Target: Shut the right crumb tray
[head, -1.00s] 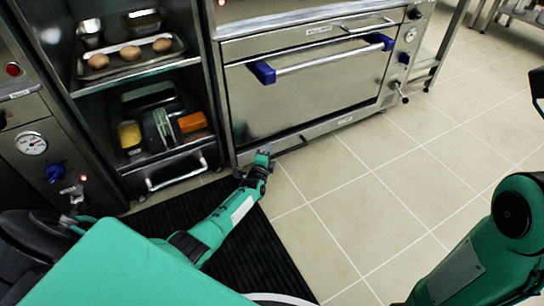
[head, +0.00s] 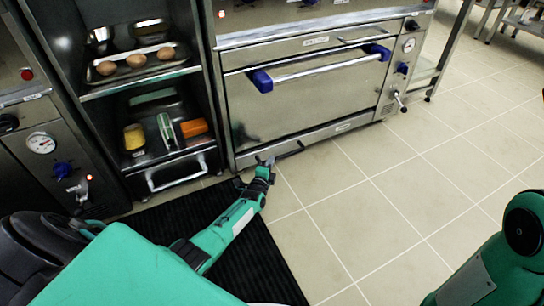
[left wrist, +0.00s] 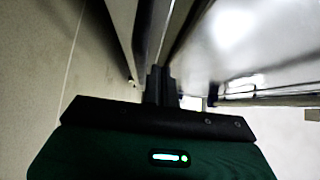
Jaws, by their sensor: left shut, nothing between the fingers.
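The right crumb tray (head: 343,128) is the low, long steel front with a small label, along the bottom of the right oven (head: 310,100). How far it stands out is hard to tell. My left gripper (head: 268,161) is low, close to the left part of the tray front, beside a dark bar (head: 291,150). I cannot tell whether it touches the tray. In the left wrist view its dark fingers (left wrist: 158,84) are together and empty, with a long steel edge running away just ahead. My right gripper is out of view.
The oven door handle (head: 320,71) with blue ends is above. A black mat (head: 255,255) lies under my left arm. The tiled floor (head: 390,190) is clear.

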